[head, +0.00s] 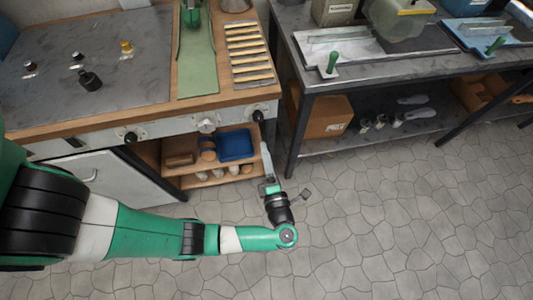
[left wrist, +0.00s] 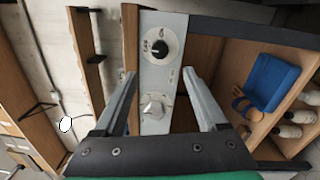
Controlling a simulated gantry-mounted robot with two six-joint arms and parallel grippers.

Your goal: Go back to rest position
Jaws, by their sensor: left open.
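My left arm comes in from the left in the head view. My left gripper (head: 267,160) is over the gap between the wooden workbench and the grey metal table, in front of the bench's right end. In the left wrist view my left gripper (left wrist: 158,78) is open, its two grey fingers spread with nothing held between them. Behind the fingers is the bench's control panel (left wrist: 160,82) with a black knob (left wrist: 159,49). I cannot tell the exact distance from fingers to panel. My right gripper is not in view.
The wooden workbench (head: 150,118) carries a grey plate, a green strip (head: 198,75) and a slatted rack (head: 250,55). Its open shelf holds a blue bin (head: 234,145). The metal table (head: 370,72) stands to the right. The paved floor (head: 420,220) in front is clear.

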